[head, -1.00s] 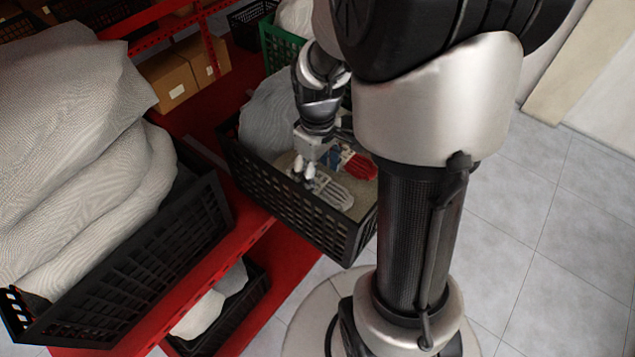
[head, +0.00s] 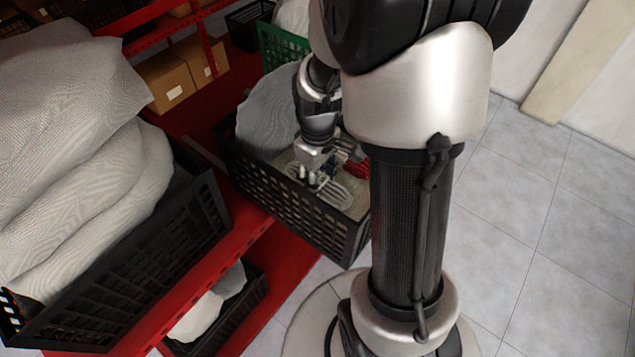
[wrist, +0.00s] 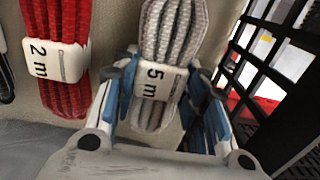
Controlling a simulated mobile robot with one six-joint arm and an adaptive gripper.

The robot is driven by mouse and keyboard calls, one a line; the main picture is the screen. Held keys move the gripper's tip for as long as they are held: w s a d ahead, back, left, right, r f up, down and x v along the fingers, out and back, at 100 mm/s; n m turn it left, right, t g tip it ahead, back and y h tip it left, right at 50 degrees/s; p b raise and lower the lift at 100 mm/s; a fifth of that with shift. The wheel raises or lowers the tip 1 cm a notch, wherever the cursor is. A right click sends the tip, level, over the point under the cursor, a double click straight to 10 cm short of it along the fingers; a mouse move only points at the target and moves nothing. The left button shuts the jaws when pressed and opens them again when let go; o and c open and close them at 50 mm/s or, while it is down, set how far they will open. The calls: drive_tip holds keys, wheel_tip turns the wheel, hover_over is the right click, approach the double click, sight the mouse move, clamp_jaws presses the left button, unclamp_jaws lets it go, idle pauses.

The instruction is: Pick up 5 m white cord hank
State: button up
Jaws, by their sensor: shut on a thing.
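The white cord hank (wrist: 174,35) has a white band marked "5 m" and stands between my gripper's fingers in the wrist view. My gripper (wrist: 160,88) is shut on it around the band, with one finger on each side. In the head view my gripper (head: 313,178) reaches down into a black crate (head: 290,212), and the white hank (head: 337,194) shows just beyond the fingertips. Whether the hank touches the crate's bottom, I cannot tell. A red cord hank (wrist: 64,60) with a "2 m" band lies to the left; it also shows in the head view (head: 358,170).
The black crate wall (wrist: 262,75) stands close on the right in the wrist view. A grey cloth bundle (head: 268,120) fills the crate's back left. A crate of pale sacks (head: 75,150) stands at left on the red shelf (head: 245,235). A green crate (head: 281,45) is behind.

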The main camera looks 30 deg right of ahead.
drive_tip(key=c, duration=0.4)
drive_tip(key=shift+r, duration=0.1)
